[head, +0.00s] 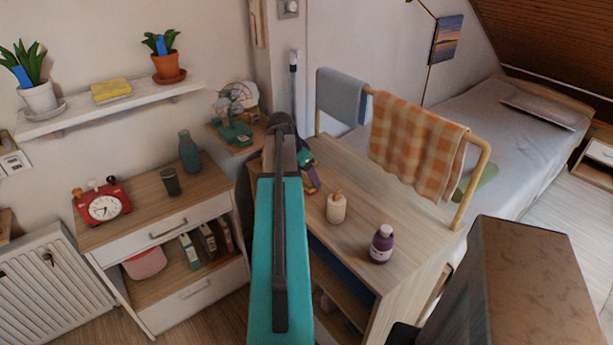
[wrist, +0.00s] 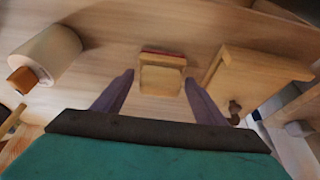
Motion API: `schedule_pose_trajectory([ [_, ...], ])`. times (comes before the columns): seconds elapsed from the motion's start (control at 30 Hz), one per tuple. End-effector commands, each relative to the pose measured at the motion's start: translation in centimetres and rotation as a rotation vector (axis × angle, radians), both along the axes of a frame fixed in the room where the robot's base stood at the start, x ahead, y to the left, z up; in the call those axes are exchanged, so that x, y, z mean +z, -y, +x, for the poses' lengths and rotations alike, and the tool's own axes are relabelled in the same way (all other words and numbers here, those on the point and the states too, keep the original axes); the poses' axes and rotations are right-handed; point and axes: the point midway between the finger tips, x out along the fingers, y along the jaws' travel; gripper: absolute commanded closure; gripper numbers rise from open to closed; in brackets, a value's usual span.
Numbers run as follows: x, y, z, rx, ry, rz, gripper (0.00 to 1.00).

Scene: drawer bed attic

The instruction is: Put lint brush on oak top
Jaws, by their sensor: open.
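A small wooden block with a dark red edge, which looks like the lint brush (wrist: 160,74), lies on a light wood surface in the wrist view. My gripper (wrist: 159,82) is open, with one purple finger on each side of the block. I cannot tell whether they touch it. In the head view my gripper (head: 312,178) is low over the back left of the right-hand wood-topped unit (head: 350,262), and it and my arm mostly hide the brush. A second light wood top is on the left dresser (head: 140,213); I cannot tell which top is oak.
A cream bottle (head: 336,208) and a purple bottle (head: 381,244) stand on the right-hand unit. A wooden piece (wrist: 258,75) is right of the fingers. A rail with a checked towel (head: 418,140) borders this unit.

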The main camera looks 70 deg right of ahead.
Motion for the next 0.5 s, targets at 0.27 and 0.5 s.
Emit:
schedule_pose_trajectory([
  [0.27,1.1,-0.3,0.2,0.000,0.000,-0.001,0.35],
  [0.5,3.2,-1.1,0.6,-0.001,0.001,-0.002,0.35],
])
